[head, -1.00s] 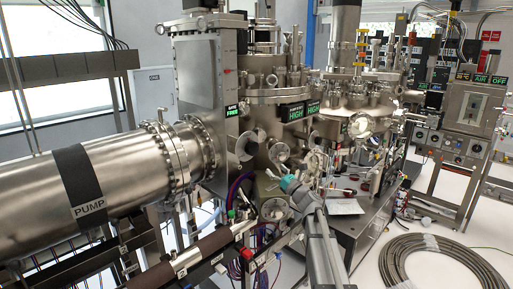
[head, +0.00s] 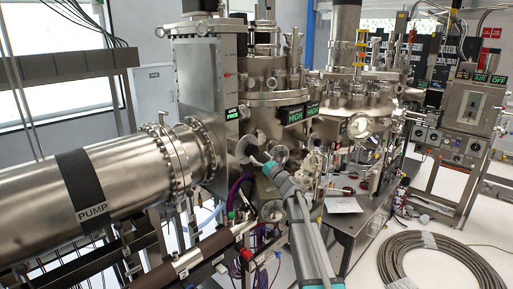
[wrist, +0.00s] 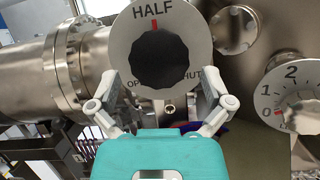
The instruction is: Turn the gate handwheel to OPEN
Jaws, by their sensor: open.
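The gate handwheel is a black lobed knob (wrist: 158,60) on a round pale dial plate (wrist: 196,30). HALF is printed at the top, a partly covered OP… at lower left and …HUT at lower right. A red line at the knob's top edge points at HALF. My gripper (wrist: 159,88) is open, with one finger on each side of the knob's lower part in the wrist view. I cannot tell whether the fingers touch it. In the head view, my gripper (head: 265,164) is at the grey disc (head: 245,148) beside the gate housing.
A smaller numbered dial (wrist: 294,97) is close on the right, its red mark near 0. A round flange port (wrist: 235,28) lies upper right. The gate display (head: 232,113) reads FREE. The pump tube (head: 100,185) fills the left; a coiled hose (head: 430,262) lies on the floor.

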